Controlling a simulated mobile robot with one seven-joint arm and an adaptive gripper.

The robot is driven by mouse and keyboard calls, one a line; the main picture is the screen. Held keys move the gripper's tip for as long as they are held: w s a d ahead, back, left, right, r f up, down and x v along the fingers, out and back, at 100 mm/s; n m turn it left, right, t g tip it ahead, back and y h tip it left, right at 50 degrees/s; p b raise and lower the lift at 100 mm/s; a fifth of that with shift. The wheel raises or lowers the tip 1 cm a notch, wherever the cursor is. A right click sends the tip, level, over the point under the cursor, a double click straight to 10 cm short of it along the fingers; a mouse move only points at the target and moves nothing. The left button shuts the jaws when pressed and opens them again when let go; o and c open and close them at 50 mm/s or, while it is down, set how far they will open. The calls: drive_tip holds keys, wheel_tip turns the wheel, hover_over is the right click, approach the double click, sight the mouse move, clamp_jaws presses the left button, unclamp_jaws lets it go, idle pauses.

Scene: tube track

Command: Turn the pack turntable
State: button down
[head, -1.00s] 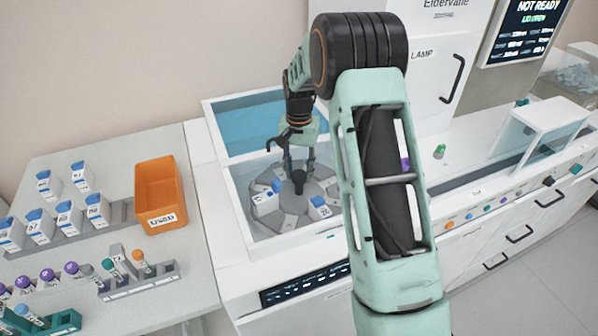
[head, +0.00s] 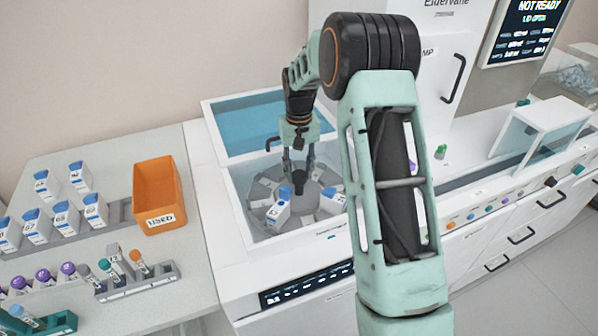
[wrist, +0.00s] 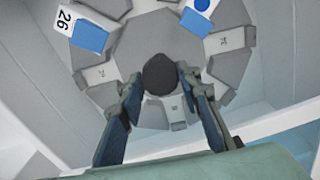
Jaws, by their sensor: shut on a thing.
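The pack turntable (head: 303,207) is a grey segmented disc inside the open white well; it also shows in the wrist view (wrist: 158,38). Its dark round centre knob (wrist: 160,75) stands between my fingers. My gripper (wrist: 159,80) reaches down from above and is shut on the knob; in the head view my gripper (head: 299,175) is over the disc's centre. A blue-and-white pack (head: 279,211) sits at the disc's front left and another (head: 332,199) at its right, partly behind my arm. In the wrist view, one pack (wrist: 86,36) reads 26. Several slots are empty.
The well's blue-tinted lid (head: 258,124) stands open behind it. An orange bin (head: 158,195) and several packs (head: 65,218) are on the left bench, with tube racks (head: 140,282) in front. A screen (head: 522,32) at upper right reads NOT READY, LID OPEN.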

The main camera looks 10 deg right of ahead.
drive_tip(key=shift+w+r+n, duration=0.1)
drive_tip(key=shift+n, duration=5.1)
drive_tip(key=c, duration=1.4)
unclamp_jaws()
wheel_tip(320, 180, up, 12)
